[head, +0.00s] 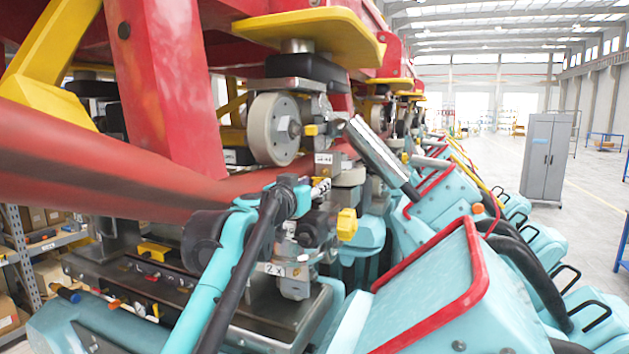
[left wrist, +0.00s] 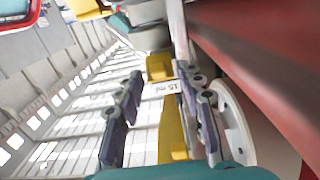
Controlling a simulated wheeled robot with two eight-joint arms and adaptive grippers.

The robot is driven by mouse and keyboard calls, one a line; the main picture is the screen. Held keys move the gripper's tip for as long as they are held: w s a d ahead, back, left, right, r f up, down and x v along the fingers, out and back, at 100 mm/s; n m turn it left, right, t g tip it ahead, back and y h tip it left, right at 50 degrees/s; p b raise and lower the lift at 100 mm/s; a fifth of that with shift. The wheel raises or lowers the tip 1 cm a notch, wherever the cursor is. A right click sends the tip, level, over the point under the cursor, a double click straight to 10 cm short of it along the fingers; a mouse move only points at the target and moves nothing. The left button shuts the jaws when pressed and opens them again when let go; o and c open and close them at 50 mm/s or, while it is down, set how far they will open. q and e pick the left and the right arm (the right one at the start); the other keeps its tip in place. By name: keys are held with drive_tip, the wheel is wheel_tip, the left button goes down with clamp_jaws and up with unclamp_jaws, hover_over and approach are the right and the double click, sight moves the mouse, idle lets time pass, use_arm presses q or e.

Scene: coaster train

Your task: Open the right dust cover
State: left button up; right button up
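My left gripper (head: 318,188) is beside the wheel assembly under the red rail, at the end of a teal and black arm. In the left wrist view my left gripper (left wrist: 160,112) shows two dark fingers spread apart, with a yellow strip (left wrist: 172,130) behind the gap; I see nothing held. A pale wheel (head: 273,130) is above it, and it also shows in the left wrist view (left wrist: 236,125). No cover is clearly identifiable. My right gripper is out of view.
The red rail (head: 110,165) crosses from the left. Teal housings with red rims (head: 440,300) fill the lower right. A yellow knob (head: 346,224) sticks out close to my gripper. A grey cabinet (head: 545,155) stands on open floor at right.

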use_arm(q)
drive_tip(key=shift+w+d, duration=0.15)
drive_tip(key=shift+w, duration=0.25)
drive_tip(key=c, duration=0.8)
drive_tip(key=shift+c, duration=0.2)
